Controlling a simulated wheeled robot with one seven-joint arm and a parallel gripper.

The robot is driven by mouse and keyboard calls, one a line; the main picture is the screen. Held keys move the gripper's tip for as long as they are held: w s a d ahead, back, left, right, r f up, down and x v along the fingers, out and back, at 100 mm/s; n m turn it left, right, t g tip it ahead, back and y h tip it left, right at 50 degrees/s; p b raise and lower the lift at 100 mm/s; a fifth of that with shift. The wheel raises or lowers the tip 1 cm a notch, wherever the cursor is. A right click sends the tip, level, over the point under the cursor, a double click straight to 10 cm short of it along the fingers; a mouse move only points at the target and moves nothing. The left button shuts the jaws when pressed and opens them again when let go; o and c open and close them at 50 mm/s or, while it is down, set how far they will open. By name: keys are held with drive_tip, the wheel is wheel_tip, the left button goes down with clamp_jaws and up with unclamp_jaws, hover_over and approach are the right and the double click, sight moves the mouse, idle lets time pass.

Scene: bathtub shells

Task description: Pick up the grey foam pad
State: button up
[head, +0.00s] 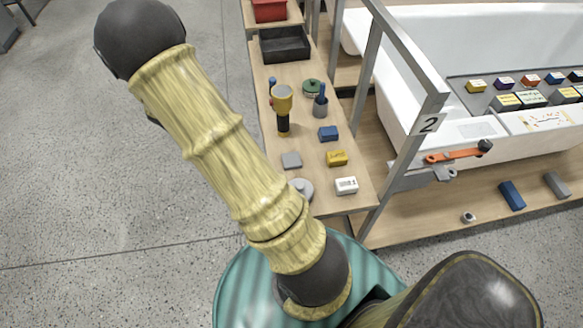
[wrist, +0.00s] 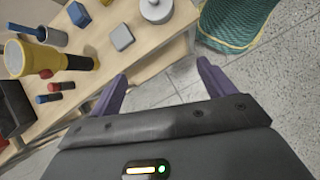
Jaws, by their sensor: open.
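The grey foam pad (head: 291,160) is a small flat grey square on the wooden bench top, left of a yellow block. In the wrist view the pad (wrist: 121,37) lies flat near the bench edge, up and left of my fingers. My gripper (wrist: 162,68) shows only in the wrist view. Its two purple fingers are wide apart with nothing between them. The pad is apart from the fingers, beyond the left fingertip. The bench edge and floor show behind the gap.
Near the pad are a round grey weight (head: 301,190), a white block (head: 346,185), a yellow block (head: 337,158), a blue block (head: 328,133) and an upright yellow torch (head: 283,108). A black tray (head: 285,44) stands farther back. A metal post (head: 400,150) rises at right. Floor at left is clear.

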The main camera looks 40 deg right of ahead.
drive_tip(key=w+d+f+n+g+h+b, duration=0.1)
drive_tip(key=w+d+f+n+h+b, duration=0.1)
drive_tip(key=f, duration=0.3)
drive_tip(key=w+d+f+n+g+h+b, duration=0.1)
drive_tip(key=w+d+f+n+h+b, duration=0.1)
drive_tip(key=w+d+f+h+b, duration=0.1)
wheel_tip(320, 180, down, 3)
drive_tip(key=shift+w+r+n+g+h, duration=0.1)
drive_tip(key=shift+w+n+g+h, duration=0.25)
drive_tip(key=shift+h, duration=0.35)
approach(291, 159)
drive_tip(key=shift+s+d, duration=0.9)
drive_tip(key=shift+s+d+f, duration=0.25)
drive_tip(key=shift+d+f, duration=0.05)
drive_tip(key=shift+d, duration=0.1)
drive_tip(key=shift+w+f+p+x, duration=0.1)
drive_tip(key=shift+f+x, duration=0.05)
drive_tip(key=shift+x, duration=0.75)
drive_tip(key=shift+w+f+p+x, duration=0.1)
drive_tip(key=shift+x, duration=0.75)
drive_tip(key=shift+w+f+p+x, duration=0.1)
drive_tip(key=shift+f+x, duration=0.05)
drive_tip(key=shift+x, duration=0.75)
